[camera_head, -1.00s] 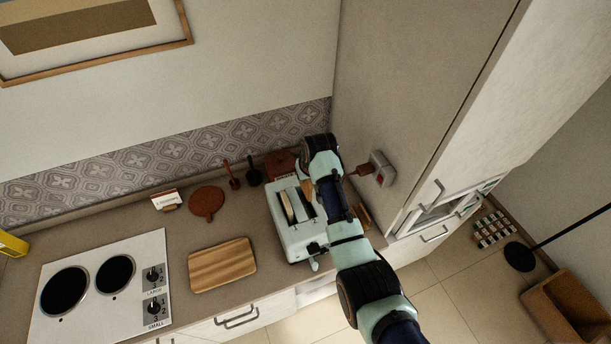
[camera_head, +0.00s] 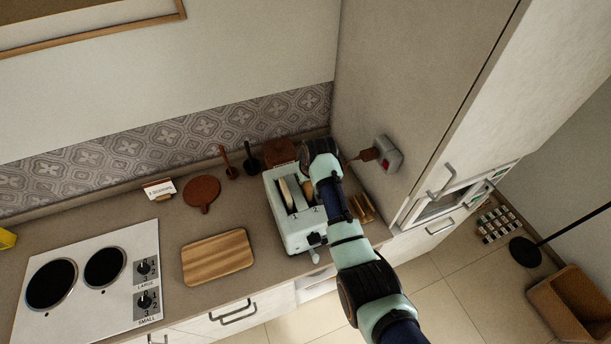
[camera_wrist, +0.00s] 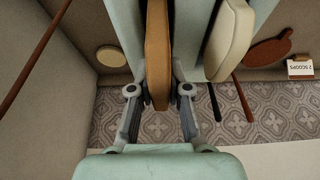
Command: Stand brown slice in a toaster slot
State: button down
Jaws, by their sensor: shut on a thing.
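The brown slice (camera_wrist: 157,50) is on edge between the fingers of my gripper (camera_wrist: 159,90) in the wrist view. My gripper is shut on it, over the toaster's right side in the head view. The pale green toaster (camera_head: 305,235) stands on the counter near the tall cabinet. A cream slice (camera_wrist: 231,40) stands in a toaster slot beside the brown one; it also shows in the head view (camera_head: 286,194). The brown slice lines up with the other slot, but its far edge is hidden, so I cannot tell how deep it sits.
A striped wooden board (camera_head: 217,256) and a cooktop (camera_head: 95,280) lie left of the toaster. A round brown board (camera_head: 202,191), utensils and a small sign (camera_head: 159,188) stand by the tiled wall. A wall socket with a plug (camera_head: 386,153) is on the cabinet side.

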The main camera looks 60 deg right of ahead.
jog(key=shift+f, duration=0.6)
jog(key=c, duration=1)
grip_release()
jog(key=shift+c, duration=0.2)
notch_tip(320, 180, up, 8)
jog(key=p, duration=0.7)
jog(key=shift+r, duration=0.1)
